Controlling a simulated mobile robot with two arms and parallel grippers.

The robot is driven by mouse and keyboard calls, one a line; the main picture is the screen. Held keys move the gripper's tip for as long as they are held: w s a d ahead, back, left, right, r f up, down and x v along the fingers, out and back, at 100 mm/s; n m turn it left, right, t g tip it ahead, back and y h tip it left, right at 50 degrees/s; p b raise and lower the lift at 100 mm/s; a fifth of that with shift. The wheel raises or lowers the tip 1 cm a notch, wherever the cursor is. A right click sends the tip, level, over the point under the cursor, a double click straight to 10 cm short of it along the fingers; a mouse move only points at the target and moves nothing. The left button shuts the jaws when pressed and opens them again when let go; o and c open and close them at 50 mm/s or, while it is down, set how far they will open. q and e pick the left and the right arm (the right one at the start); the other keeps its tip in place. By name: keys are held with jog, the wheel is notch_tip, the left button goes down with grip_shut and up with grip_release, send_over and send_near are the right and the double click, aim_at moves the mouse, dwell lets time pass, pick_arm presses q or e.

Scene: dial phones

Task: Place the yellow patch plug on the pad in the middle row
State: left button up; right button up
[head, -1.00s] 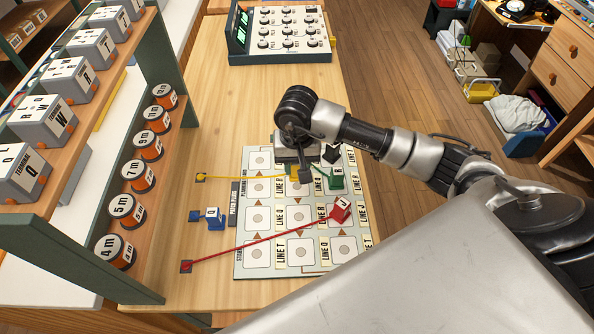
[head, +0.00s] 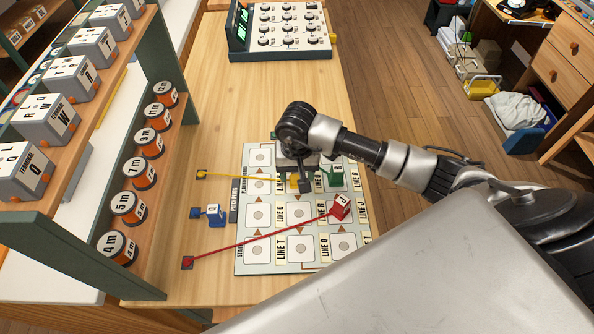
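The yellow patch plug (head: 294,181) is at my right gripper (head: 303,182), low over the upper middle of the board (head: 278,200). The gripper seems shut on the plug, though its fingers and wrist hide part of it. I cannot tell whether the plug touches the board. A yellow cord runs from the plug left to a small yellow anchor (head: 201,174) on the table. White square pads with grey discs lie in rows; a bare one (head: 299,213) is just below the gripper in the picture. My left gripper is not in view.
A green plug (head: 337,178) stands right of the gripper. A red plug (head: 341,205) stands on the board, its cord crossing to the lower left. A blue plug (head: 214,214) is left of the board. A shelf with spools (head: 128,207) stands at left, a knob panel (head: 290,35) behind.

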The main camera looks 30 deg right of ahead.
jog(key=shift+r, duration=0.2)
jog(key=shift+w+r, duration=0.1)
jog(key=shift+r, duration=0.25)
notch_tip(320, 180, up, 11)
jog(key=b, duration=0.1)
jog(key=shift+b, duration=0.4)
